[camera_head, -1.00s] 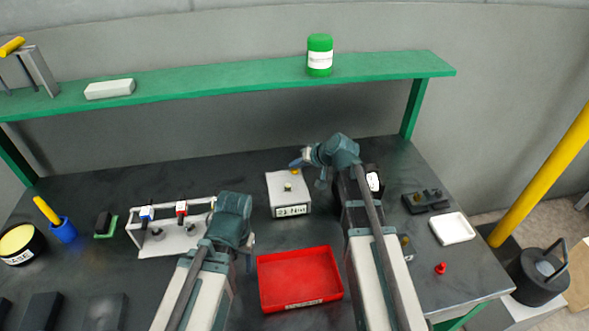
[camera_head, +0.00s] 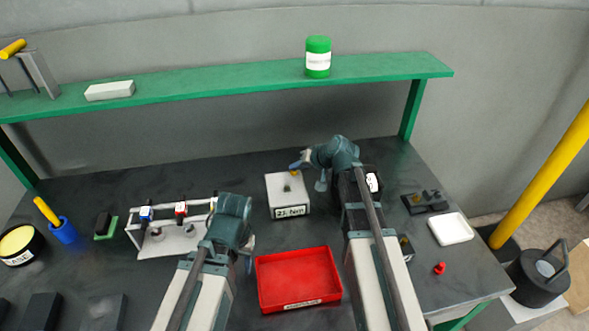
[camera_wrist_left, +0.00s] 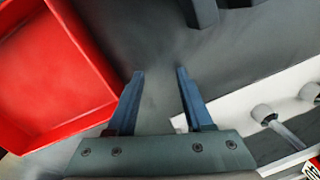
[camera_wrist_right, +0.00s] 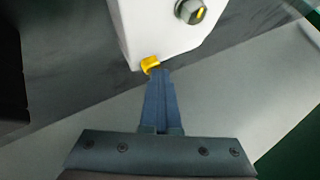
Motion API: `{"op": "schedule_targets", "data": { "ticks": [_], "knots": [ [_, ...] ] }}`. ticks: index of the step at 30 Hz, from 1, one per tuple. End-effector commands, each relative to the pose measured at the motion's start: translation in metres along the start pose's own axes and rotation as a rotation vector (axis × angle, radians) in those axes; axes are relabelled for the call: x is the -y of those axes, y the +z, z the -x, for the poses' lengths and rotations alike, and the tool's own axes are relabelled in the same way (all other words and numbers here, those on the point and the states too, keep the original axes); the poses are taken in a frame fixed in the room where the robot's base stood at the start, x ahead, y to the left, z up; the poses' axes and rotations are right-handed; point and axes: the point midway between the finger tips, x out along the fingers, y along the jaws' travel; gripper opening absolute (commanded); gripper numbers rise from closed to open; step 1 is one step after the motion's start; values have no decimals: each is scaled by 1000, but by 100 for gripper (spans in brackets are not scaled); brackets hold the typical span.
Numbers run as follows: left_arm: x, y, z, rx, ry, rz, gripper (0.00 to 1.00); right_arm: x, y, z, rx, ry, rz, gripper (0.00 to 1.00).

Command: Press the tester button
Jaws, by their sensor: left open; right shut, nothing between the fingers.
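The tester, a light grey box (camera_head: 280,183) with a lettered panel on its front (camera_head: 291,211), stands at the middle of the bench. In the right wrist view it shows a round knob (camera_wrist_right: 190,11) and a small yellow button (camera_wrist_right: 150,64) at its edge. My right gripper (camera_wrist_right: 161,72) is shut and empty. Its tips are right at the yellow button; I cannot tell whether they touch it. In the head view this gripper (camera_head: 297,165) is behind the box's top. My left gripper (camera_wrist_left: 160,74) is open and empty, between the red tray and the white rack.
A red tray (camera_head: 298,302) lies in front of the tester. A white rack (camera_head: 172,243) with blue and red pieces stands left. A white dish (camera_head: 450,229), a dark fixture (camera_head: 426,201) and a red piece (camera_head: 440,268) lie right. A green shelf (camera_head: 220,84) spans the back.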

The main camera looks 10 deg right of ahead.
Motion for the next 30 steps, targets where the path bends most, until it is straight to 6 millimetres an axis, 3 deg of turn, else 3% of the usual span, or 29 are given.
{"op": "schedule_targets", "data": {
  "ticks": [1,5,30],
  "knots": [
    [2,8,-8,15,-9,0,62,-4,4,-5,1,1,0,0],
    [2,8,-7,15,-9,0,62,-3,3,-5,1,1,0,0],
    [3,5,22,10,-3,0,62,13,-15,11,0,0,0,0]
  ]
}}
